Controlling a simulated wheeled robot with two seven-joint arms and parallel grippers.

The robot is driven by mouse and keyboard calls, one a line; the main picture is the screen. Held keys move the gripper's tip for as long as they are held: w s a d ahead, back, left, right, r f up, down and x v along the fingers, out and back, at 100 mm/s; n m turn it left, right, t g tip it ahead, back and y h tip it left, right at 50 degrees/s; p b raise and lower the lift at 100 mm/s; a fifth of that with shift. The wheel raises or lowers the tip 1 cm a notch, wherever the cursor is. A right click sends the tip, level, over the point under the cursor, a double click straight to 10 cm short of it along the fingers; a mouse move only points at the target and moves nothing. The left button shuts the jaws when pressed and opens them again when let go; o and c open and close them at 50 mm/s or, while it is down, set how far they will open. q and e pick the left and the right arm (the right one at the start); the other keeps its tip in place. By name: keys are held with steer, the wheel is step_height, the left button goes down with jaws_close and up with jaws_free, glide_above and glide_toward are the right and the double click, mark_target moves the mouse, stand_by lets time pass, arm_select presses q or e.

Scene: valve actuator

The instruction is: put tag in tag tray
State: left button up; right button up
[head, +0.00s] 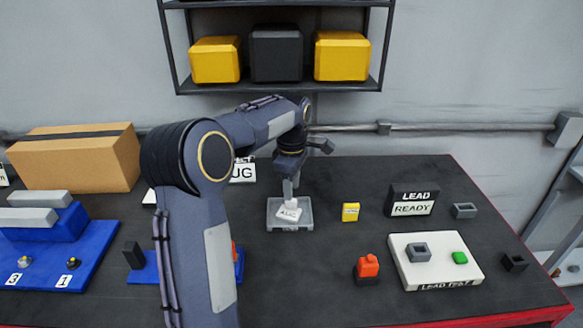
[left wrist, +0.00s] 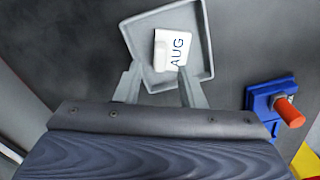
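The white tag (head: 289,211) marked AUG lies in the grey tag tray (head: 272,222) at the middle of the table. In the left wrist view the tag (left wrist: 180,45) with its pale raised tab sits inside the rim of the tray (left wrist: 207,45). My left gripper (head: 289,194) is just above the tag, pointing down. In the left wrist view the fingers of the left gripper (left wrist: 159,68) are spread, with the tab between their tips and gaps on both sides. My right gripper is not in view.
A yellow block (head: 350,212) and a black LEAD READY sign (head: 411,200) stand right of the tray. A white LEAD TEST plate (head: 435,272) and an orange-topped part (head: 368,267) are nearer. A blue fixture (head: 60,250) and cardboard box (head: 75,160) are left.

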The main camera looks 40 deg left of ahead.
arm_select(q)
step_height(320, 180, up, 8)
steer(key=s+d+r+m+t+h, duration=0.1)
steer(key=s+d+m+t, duration=0.1)
steer(key=s+d+m, duration=0.3)
steer(key=s+d+f+m+t+h, duration=0.1)
steer(key=s+d+f+m, duration=0.3)
steer(key=s+d+m, duration=0.3)
steer(key=s+d+f+m+t+h, duration=0.1)
steer(key=s+d+f+m, duration=0.4)
steer(key=s, duration=0.8)
steer(key=d+m+t, duration=0.1)
steer(key=d+m, duration=0.1)
steer(key=m, duration=0.1)
steer(key=shift+s+d+f+t+h, duration=0.2)
steer(key=shift+s+d+t+h, duration=0.1)
steer(key=shift+d+h, duration=0.1)
